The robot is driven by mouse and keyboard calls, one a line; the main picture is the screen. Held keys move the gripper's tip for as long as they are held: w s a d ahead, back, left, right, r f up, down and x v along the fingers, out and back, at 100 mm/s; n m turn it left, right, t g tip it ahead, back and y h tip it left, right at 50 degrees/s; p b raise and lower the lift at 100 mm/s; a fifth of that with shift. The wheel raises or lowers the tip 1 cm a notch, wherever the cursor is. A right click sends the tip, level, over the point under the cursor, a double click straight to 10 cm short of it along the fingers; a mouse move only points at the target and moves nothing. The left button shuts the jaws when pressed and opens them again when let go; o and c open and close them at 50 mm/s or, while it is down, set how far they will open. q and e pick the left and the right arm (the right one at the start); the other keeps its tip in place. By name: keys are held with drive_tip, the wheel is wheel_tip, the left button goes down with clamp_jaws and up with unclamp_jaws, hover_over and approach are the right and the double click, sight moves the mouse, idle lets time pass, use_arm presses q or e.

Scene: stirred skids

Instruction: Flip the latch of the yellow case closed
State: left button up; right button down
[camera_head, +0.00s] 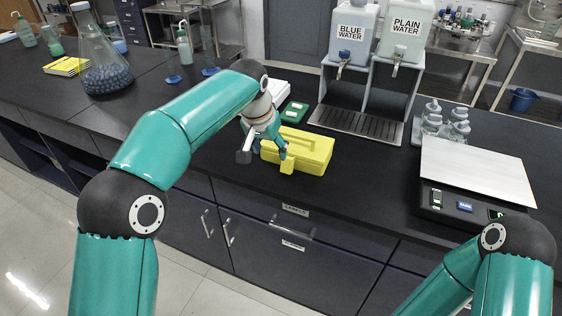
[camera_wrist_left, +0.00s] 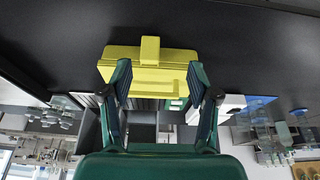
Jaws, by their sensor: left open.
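The yellow case (camera_head: 308,152) lies shut on the black bench top near its front edge. Its latch (camera_head: 287,166) is a yellow tab at the front side; it seems to stand out from the case. My left gripper (camera_head: 265,153) is open and empty at the case's front left, and it hides part of the case. In the left wrist view, the yellow case (camera_wrist_left: 112,68) shows between and beyond the open fingers of my left gripper (camera_wrist_left: 160,67), with the latch (camera_wrist_left: 150,48) in the gap. I cannot tell whether a finger touches it. My right gripper is out of view.
A green box (camera_head: 294,112) and a white object (camera_head: 268,91) lie behind the case. Two water containers (camera_head: 353,32) stand on a rack with a drip tray (camera_head: 357,124). A balance (camera_head: 475,172) and bottles (camera_head: 432,124) stand right.

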use_arm(q)
approach(285, 164)
drive_tip(key=shift+t, duration=0.3)
drive_tip(key=x, duration=0.3)
drive_tip(key=p+x, duration=0.1)
drive_tip(key=x, duration=0.3)
drive_tip(key=p+x, duration=0.1)
drive_tip(key=x, duration=0.2)
drive_tip(key=shift+s+d+f, duration=0.1)
drive_tip(key=shift+s+f, duration=0.05)
drive_tip(key=shift+f, duration=0.25)
